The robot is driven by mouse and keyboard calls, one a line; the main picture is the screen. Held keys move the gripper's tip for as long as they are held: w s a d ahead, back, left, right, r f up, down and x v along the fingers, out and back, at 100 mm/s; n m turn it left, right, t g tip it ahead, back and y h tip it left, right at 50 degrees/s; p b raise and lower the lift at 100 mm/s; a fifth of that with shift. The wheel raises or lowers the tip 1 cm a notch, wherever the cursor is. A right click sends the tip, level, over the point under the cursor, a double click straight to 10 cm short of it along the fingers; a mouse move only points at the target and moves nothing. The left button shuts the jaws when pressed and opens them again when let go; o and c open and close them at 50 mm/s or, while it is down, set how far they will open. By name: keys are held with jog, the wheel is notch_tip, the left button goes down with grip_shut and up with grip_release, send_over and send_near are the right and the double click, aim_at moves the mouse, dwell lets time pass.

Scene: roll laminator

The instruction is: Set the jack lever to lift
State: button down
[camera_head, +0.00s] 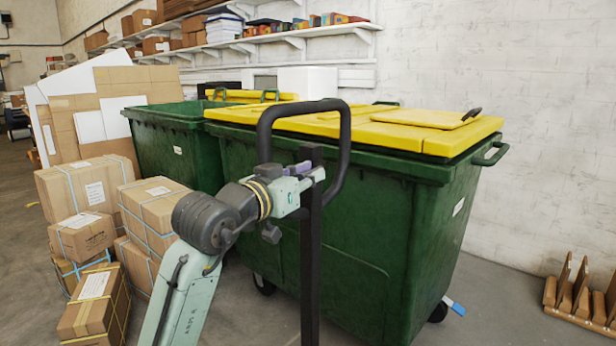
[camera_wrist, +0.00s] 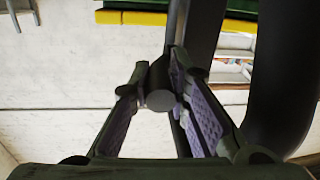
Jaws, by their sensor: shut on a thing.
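The black jack handle (camera_head: 311,265) stands upright in the middle of the head view, with a rounded loop at its top. The loop also shows large and dark at the right of the wrist view (camera_wrist: 282,85). My gripper (camera_head: 314,174) is at the post, just below and inside the loop. In the wrist view my gripper (camera_wrist: 158,78) has its purple-padded fingers closed around a small dark round-ended piece, which looks like the jack lever (camera_wrist: 159,98). In the head view the lever is hidden by the gripper, and its setting cannot be told.
A large green bin (camera_head: 400,240) with a yellow lid (camera_head: 385,128) stands close behind the handle. Strapped cardboard boxes (camera_head: 85,190) are stacked at the left. A wooden rack (camera_head: 580,298) is on the floor at the right, with open floor before it.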

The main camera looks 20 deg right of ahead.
aim_at(310, 190)
dwell(0.4)
jog(key=f+t+h+b, duration=0.1)
jog(key=b, duration=0.1)
jog(key=f+t+h+b, duration=0.1)
jog(key=b, duration=0.2)
jog(key=f+h+b, duration=0.1)
jog(key=b, duration=0.2)
jog(key=shift+w+d+n+t, duration=0.15)
jog(key=shift+d+n+t, duration=0.15)
jog(key=shift+t, duration=0.1)
jog(key=shift+a+r+t+b, duration=0.1)
jog(key=shift+r+t+b, duration=0.1)
jog(key=shift+t+b, duration=0.2)
jog(key=c, duration=1.8)
grip_release()
jog(key=shift+w, duration=0.1)
